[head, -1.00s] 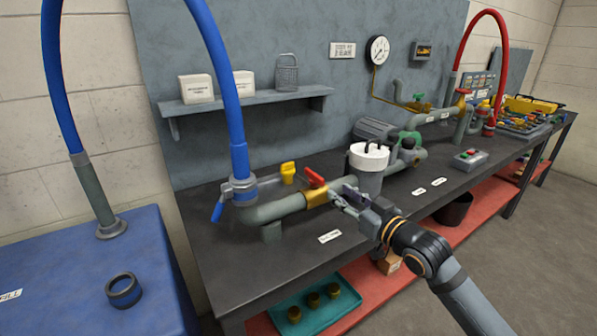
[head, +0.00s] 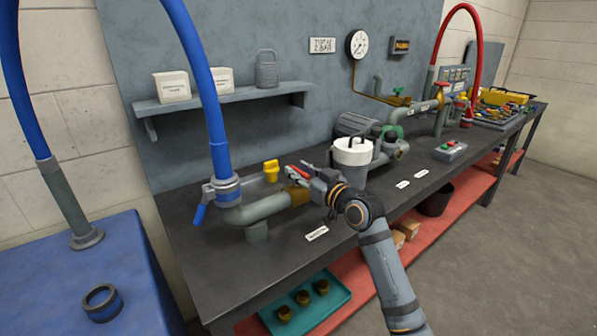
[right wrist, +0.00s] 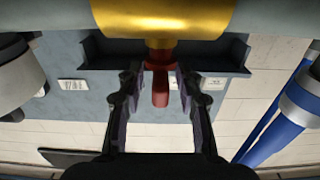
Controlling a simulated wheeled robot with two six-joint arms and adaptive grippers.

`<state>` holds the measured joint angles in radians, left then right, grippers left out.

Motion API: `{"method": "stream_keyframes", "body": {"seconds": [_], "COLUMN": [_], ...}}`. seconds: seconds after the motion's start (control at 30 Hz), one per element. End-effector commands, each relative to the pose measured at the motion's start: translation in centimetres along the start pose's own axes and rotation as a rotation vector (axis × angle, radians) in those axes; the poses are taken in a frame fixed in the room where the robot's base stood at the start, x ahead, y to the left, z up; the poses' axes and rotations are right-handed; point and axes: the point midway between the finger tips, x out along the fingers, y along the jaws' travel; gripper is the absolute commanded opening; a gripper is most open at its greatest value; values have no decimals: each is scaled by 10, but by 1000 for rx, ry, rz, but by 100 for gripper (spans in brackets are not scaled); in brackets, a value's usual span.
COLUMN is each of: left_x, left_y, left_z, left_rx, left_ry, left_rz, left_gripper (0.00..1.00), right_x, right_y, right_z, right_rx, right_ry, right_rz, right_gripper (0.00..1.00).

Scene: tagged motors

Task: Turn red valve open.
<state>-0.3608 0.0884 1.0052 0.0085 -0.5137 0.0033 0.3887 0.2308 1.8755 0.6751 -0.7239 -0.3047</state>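The red valve handle (head: 298,169) sits on the brass valve body (head: 299,196) in the grey pipe at the front left of the bench. My right gripper (head: 299,175) is at the handle in the head view and partly covers it. In the right wrist view the red handle (right wrist: 160,88) hangs from the brass body (right wrist: 162,18), between the two fingers of my right gripper (right wrist: 159,82). The fingers are apart, with a gap showing on each side of the handle. My left gripper is in neither view.
A blue hose (head: 203,85) rises from the pipe's left end, with a blue lever (head: 200,214) there. A yellow handle (head: 271,170) stands behind the pipe. A teal tray (head: 332,307) lies on the lower shelf.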

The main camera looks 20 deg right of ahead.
Motion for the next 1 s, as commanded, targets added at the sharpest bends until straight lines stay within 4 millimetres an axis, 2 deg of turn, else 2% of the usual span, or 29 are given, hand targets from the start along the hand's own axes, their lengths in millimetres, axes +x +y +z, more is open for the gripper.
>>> {"method": "stream_keyframes", "body": {"seconds": [0.1,0.37,0.6,0.63,1.0], "left_x": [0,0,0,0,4], "left_y": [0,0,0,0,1], "left_z": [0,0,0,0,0], "left_rx": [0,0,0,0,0], "left_ry": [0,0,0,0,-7], "left_rz": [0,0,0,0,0], "left_gripper": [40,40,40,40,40], "right_x": [6,7,7,7,7], "right_y": [0,0,0,0,0], "right_z": [0,0,0,0,2], "right_rx": [-1,-1,-1,-1,-2], "right_ry": [0,0,0,0,0], "right_rz": [-1,0,0,0,-16], "right_gripper": [35,34,2,0,0]}}
